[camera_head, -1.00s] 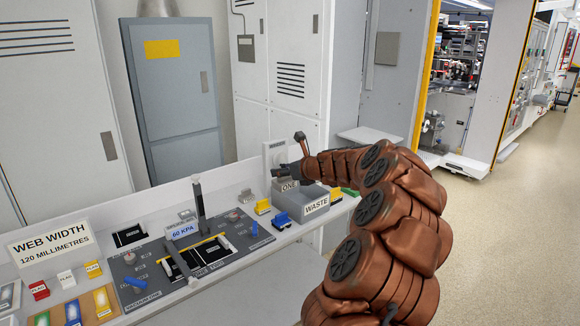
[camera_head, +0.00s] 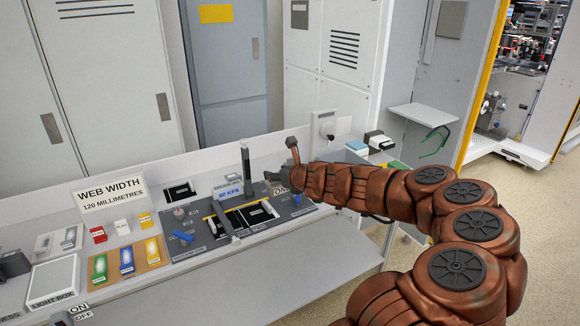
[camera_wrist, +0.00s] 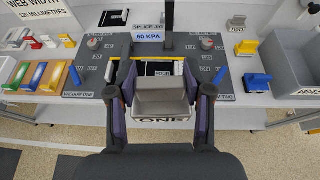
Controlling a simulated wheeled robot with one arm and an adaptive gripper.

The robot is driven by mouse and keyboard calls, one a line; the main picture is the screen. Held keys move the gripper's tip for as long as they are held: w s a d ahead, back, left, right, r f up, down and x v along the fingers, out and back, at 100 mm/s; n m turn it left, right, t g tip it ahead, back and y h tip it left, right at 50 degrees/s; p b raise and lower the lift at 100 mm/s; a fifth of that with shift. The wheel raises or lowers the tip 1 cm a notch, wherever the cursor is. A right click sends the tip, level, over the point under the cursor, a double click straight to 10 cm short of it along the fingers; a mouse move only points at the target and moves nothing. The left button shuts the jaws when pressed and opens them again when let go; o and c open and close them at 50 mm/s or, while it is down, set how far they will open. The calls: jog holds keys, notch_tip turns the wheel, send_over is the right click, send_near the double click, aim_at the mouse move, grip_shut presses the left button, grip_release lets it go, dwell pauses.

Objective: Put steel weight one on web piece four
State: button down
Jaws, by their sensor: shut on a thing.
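My gripper (camera_wrist: 160,88) is shut on steel weight one (camera_wrist: 163,103), a grey block with a plate marked ONE, held between the two fingers in the wrist view. In the head view, my gripper (camera_head: 272,178) and the weight (camera_head: 282,190) are at the right part of the dark splice jig board. Web piece four (camera_wrist: 163,73), with its FOUR label, shows just beyond the weight in the wrist view, partly hidden by it. I cannot tell the gap between weight and web piece.
The jig board (camera_head: 190,245) has a dark upright post (camera_head: 246,165), a 60 KPA sign (camera_head: 229,193) and blue levers (camera_head: 183,236).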

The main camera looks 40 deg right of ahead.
jog(key=shift+w+a+f, duration=0.1)
jog(key=shift+a+f, duration=0.25)
jog(key=shift+a, duration=0.45)
jog(key=w+a+f, duration=0.1)
jog(key=a+f, duration=0.2)
jog(key=a, duration=0.5)
jog(key=w+a+f, duration=0.2)
jog(key=a+f, duration=0.1)
jog(key=a, duration=0.6)
jog(key=w+a+f+y, duration=0.1)
jog(key=w+a+f, duration=0.1)
jog(key=a, duration=0.6)
jog(key=shift+a+f+n, duration=0.2)
jog(key=shift+f+n, duration=0.2)
jog(key=shift+f, duration=0.35)
